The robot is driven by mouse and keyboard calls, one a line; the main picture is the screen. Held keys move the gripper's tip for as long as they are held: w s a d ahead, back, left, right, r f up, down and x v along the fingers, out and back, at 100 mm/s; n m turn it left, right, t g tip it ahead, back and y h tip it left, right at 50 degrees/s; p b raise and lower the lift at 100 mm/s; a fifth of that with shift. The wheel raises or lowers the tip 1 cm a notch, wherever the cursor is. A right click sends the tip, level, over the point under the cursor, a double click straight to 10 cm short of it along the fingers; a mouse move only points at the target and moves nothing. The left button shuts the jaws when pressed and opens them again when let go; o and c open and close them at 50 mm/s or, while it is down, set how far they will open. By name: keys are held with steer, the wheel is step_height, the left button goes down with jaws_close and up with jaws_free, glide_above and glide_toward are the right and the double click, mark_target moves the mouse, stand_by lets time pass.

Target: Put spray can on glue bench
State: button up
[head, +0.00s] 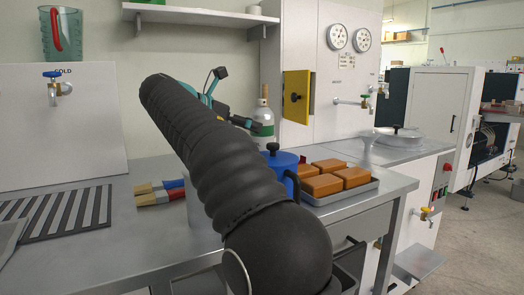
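A can-like cylinder (264,113), grey and white with a green band and a brownish top, stands upright at the back of the bench. It may be the spray can. My gripper (238,98), black with teal parts, is at the far end of my dark ribbed arm, left of this cylinder. Its two fingers are spread apart, and one black fingertip overlaps the cylinder in the picture; I cannot tell if they touch. Nothing shows between the fingers. The grey bench (150,235) runs across the front; no label shows whether it is the glue bench. My arm hides its middle.
A blue lidded pot (281,163) and a tray (345,196) of orange-brown blocks stand right of my arm. Brushes (160,186) and a striped rack (62,215) lie left. A yellow door (296,96) sticks out behind. Bare bench top shows at the front left.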

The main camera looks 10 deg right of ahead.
mark_target(262, 131)
steer(key=shift+s+b+x, duration=0.15)
steer(key=shift+b+x, duration=0.2)
steer(key=shift+x, duration=1.2)
steer(key=shift+s+b+x, duration=0.2)
steer(key=shift+b+x, duration=0.15)
steer(key=shift+x, duration=1.2)
steer(key=shift+d+f, duration=0.1)
steer(key=shift+f, duration=0.05)
steer(key=c, duration=1.4)
steer(key=shift+c, duration=0.8)
